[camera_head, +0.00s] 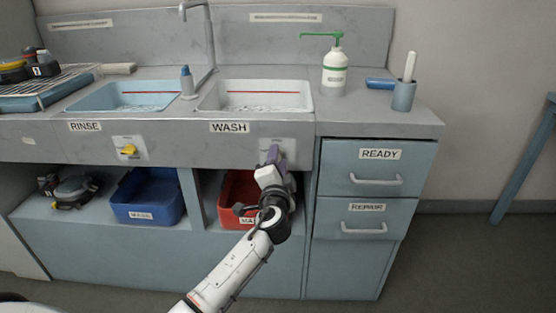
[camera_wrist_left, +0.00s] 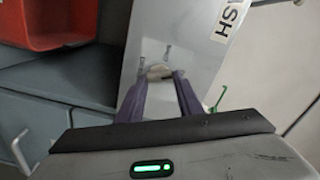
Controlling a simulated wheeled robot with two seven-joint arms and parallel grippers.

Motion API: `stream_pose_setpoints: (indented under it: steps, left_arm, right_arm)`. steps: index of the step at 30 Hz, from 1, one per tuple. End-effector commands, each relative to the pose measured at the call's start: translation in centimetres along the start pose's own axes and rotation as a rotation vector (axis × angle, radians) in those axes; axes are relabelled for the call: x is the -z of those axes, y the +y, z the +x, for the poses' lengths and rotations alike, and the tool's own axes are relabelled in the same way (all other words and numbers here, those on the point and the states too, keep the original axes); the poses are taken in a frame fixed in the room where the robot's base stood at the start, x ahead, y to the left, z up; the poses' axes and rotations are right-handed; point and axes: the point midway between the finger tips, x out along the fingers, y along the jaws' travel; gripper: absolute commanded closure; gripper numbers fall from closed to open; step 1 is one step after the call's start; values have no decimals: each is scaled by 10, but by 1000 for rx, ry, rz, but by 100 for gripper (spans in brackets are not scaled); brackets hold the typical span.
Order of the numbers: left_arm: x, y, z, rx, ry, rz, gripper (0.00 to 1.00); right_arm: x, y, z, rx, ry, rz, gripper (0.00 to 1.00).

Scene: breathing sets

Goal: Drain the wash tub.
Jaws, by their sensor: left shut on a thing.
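The wash tub (camera_head: 256,88) is the right basin in the grey counter, with a red line on its inner wall and water in it. The WASH label (camera_head: 229,127) is on the counter front below it. My left gripper (camera_head: 272,154) is at the pale valve plate (camera_head: 296,149) right of that label. In the left wrist view its purple fingers are shut on a small beige knob (camera_wrist_left: 158,72) on the plate. In the head view the gripper hides the knob. The knob's exact turn is unclear. My right gripper is out of view.
The rinse tub (camera_head: 122,88) is on the left, with a yellow knob (camera_head: 129,151) on the front. A blue bin (camera_head: 147,207) and a red bin (camera_head: 229,194) stand on the shelf below. Drawers (camera_head: 375,168) are at right. A green-topped pump bottle (camera_head: 334,74) stands on the counter.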

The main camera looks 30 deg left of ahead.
Motion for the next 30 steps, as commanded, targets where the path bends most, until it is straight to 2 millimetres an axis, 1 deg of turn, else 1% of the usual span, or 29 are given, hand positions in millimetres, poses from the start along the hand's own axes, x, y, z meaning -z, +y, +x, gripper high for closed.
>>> stream_pose_setpoints:
  steps: [9, 10, 13, 23, 26, 30]
  left_arm:
    - [-1, 1, 0, -2, -1, 2, 90]
    - [-1, 1, 0, -2, -1, 2, 66]
    - [0, 1, 0, -2, -1, 1, 49]
    - [0, 1, -2, -1, 0, 0, 48]
    - [0, 2, -12, -3, 0, 0, 48]
    - [0, 2, -37, -5, 0, -2, 48]
  right_arm:
    - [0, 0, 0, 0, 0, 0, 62]
    - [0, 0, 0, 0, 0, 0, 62]
    - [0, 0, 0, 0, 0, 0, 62]
    - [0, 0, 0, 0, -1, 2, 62]
    - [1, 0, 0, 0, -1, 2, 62]
    - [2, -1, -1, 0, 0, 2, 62]
